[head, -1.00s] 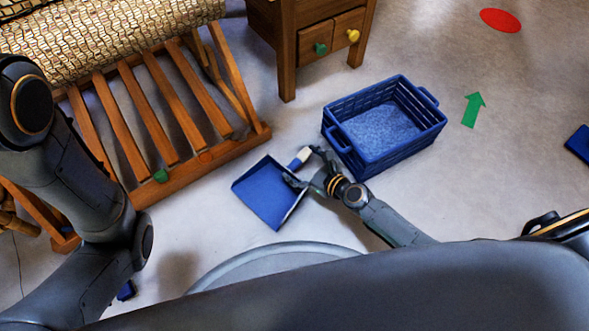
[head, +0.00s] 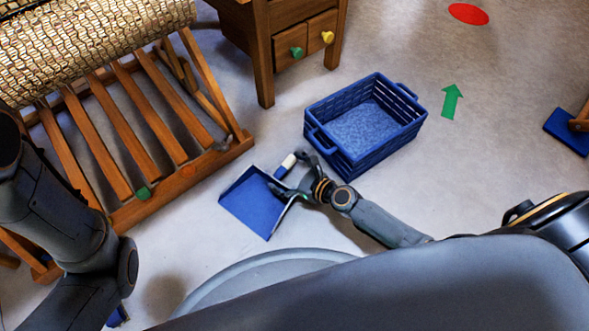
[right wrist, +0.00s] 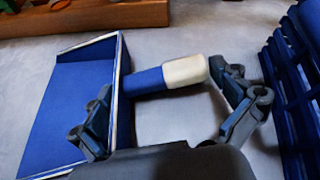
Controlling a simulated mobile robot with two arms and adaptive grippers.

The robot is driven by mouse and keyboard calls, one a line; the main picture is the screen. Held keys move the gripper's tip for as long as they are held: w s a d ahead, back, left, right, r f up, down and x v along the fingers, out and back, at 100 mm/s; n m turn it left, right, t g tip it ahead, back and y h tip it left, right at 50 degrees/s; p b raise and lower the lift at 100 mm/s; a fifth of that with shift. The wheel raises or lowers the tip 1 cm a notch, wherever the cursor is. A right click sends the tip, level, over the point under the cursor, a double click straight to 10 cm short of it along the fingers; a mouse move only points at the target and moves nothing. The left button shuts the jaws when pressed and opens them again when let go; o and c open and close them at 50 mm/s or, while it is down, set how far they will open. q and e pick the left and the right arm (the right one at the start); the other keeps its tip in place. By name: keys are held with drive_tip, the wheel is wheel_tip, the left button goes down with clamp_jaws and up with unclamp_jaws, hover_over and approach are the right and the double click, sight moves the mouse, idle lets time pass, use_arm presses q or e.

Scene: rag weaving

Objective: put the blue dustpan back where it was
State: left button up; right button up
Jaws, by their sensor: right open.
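The blue dustpan (head: 254,205) lies on the floor between the wooden slatted frame and the blue basket. Its blue handle with a white end (head: 288,163) points up and right in the head view. My right gripper (head: 289,172) is open at the handle. In the right wrist view, the dustpan (right wrist: 82,92) is at the left and its handle (right wrist: 168,76) reaches across the space between the spread fingers (right wrist: 168,108). One finger overlaps the pan's edge; I cannot tell whether it touches. My left arm shows at the left, but its gripper is not visible.
A blue basket (head: 354,165) stands just right of my right gripper. The slatted frame (head: 196,172) is at the left and a wooden cabinet (head: 263,60) behind. A green arrow (head: 452,101) and red disc (head: 468,14) mark open floor at the right.

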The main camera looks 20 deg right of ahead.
drive_tip(key=p+v, duration=0.1)
drive_tip(key=v, duration=1.1)
drive_tip(key=shift+r, duration=0.1)
